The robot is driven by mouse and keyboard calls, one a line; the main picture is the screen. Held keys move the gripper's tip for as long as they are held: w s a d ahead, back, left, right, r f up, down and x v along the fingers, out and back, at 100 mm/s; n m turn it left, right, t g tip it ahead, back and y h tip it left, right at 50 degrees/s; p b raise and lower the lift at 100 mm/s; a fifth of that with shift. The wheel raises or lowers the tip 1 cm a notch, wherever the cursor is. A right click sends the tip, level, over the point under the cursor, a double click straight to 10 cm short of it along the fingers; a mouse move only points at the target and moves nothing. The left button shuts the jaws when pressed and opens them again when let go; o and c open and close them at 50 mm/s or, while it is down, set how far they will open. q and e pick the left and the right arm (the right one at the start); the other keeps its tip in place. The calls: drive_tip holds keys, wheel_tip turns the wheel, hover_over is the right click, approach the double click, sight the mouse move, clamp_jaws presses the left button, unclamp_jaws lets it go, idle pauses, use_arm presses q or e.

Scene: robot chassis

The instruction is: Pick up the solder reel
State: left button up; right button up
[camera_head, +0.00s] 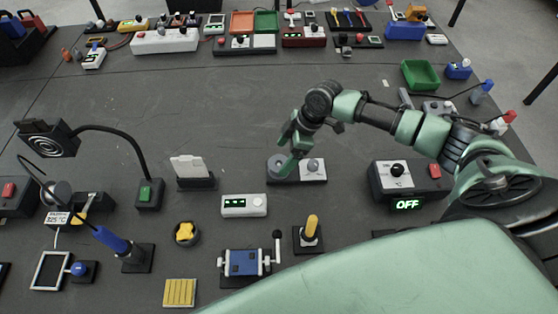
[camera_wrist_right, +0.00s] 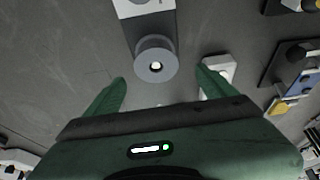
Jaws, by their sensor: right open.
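The solder reel (camera_head: 273,164) looks like a grey round spool on the left end of a dark stand with a light plate and a grey knob (camera_head: 313,165). In the right wrist view the reel (camera_wrist_right: 156,70) has a pale centre and lies between and just beyond the fingertips. My right gripper (camera_head: 288,152) is over the reel and partly hides it in the head view. In the right wrist view the gripper (camera_wrist_right: 162,84) is open, its fingers spread on either side, with nothing held. My left gripper is in neither view.
A white device with a green display (camera_head: 244,205) sits just in front of the stand. A card holder (camera_head: 193,178) stands to the left, and a black "OFF" station (camera_head: 408,184) to the right. The table's middle behind is clear. More devices line the back edge.

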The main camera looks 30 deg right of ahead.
sight(278, 164)
drive_tip(key=shift+a+f, duration=0.2)
drive_tip(key=shift+f, duration=0.15)
drive_tip(key=f, duration=0.1)
drive_tip(key=f+p, duration=0.1)
drive_tip(key=w+f, duration=0.1)
drive_tip(key=f, duration=0.1)
drive_tip(key=shift+a+p, duration=0.25)
drive_tip(key=shift+p, duration=0.1)
drive_tip(key=shift+w+a+f, duration=0.1)
drive_tip(key=shift+a+f, duration=0.05)
drive_tip(key=shift+f, duration=0.3)
drive_tip(key=c, duration=1.5)
